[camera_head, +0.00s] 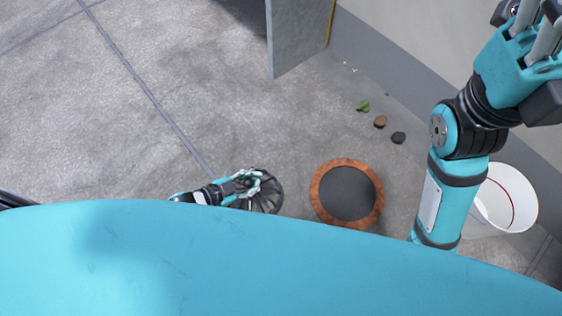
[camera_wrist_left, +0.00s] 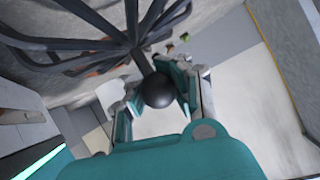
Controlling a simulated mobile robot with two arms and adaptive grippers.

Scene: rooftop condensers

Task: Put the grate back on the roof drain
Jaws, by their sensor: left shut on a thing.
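The grate (camera_head: 270,190) is a dark, ribbed dome to the left of the roof drain. In the left wrist view its dark curved bars (camera_wrist_left: 75,44) spread across the upper left, with a round black knob (camera_wrist_left: 158,91) between the fingers. My left gripper (camera_head: 246,184) is shut on the grate at this knob. I cannot tell how high the grate is above the roof. The roof drain shows a rusty orange ring (camera_head: 320,186) around a dark, uncovered middle. My right gripper (camera_head: 532,42) is raised at the upper right, partly cut off, its jaw state unclear.
A white bucket (camera_head: 518,190) stands right of the drain, partly behind my right arm. A green leaf (camera_head: 363,105), a brown stone (camera_head: 380,121) and a dark stone (camera_head: 398,137) lie beyond the drain. A grey panel (camera_head: 297,38) stands at the back. The left floor is clear.

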